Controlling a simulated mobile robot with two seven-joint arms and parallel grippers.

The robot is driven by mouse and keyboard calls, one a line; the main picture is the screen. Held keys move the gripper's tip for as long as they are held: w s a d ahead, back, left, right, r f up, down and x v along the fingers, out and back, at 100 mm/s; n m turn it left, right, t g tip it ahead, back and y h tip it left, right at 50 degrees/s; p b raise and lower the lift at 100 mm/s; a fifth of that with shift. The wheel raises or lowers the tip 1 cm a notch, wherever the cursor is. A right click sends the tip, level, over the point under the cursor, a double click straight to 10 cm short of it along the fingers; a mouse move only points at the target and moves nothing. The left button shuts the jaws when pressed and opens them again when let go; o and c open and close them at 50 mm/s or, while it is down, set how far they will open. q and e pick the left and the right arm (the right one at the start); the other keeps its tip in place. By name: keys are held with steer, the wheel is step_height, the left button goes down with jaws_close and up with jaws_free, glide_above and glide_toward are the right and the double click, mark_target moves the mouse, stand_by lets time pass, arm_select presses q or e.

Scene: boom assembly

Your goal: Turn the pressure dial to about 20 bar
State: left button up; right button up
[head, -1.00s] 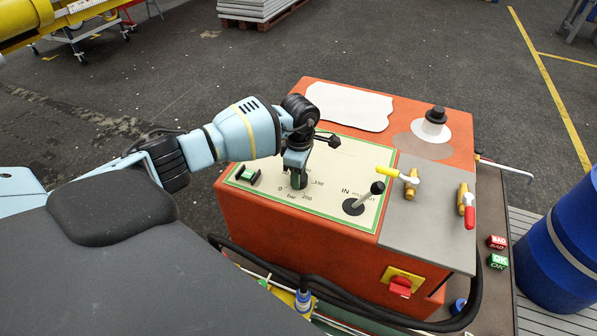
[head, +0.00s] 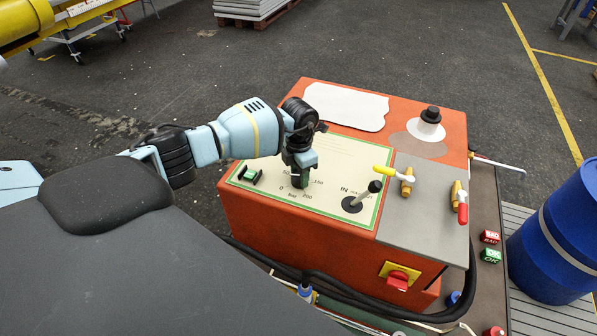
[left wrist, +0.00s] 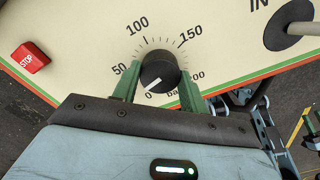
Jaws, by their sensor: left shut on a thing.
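The pressure dial (left wrist: 158,72) is a black round knob on a cream panel (left wrist: 90,30), with a scale marked 0, 50, 100, 150 and 200 bar. In the left wrist view its white pointer line points down-left, close to the 0 mark. My left gripper (left wrist: 158,88) is shut on the dial, with one green finger on each side of the knob. In the head view the left gripper (head: 299,182) points down onto the panel and hides most of the dial.
A lever (head: 364,195) stands right of the dial. A small green button (head: 250,175) lies to its left; a red STOP button (left wrist: 30,57) shows in the wrist view. Yellow-handled (head: 394,173) and red-handled (head: 461,205) valves sit on the grey plate further right.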

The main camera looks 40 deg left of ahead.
mark_target(299, 175)
arm_select(q)
steer(key=shift+n, duration=0.4)
arm_select(e)
steer(key=shift+w+r, duration=0.2)
steer(key=shift+w, duration=0.1)
arm_select(q)
steer(key=o, duration=1)
step_height(299, 175, up, 7)
steer(key=shift+r+p, duration=0.1)
steer(key=shift+p, duration=0.2)
steer(key=shift+r, duration=0.35)
arm_select(e)
steer(key=shift+r, duration=0.25)
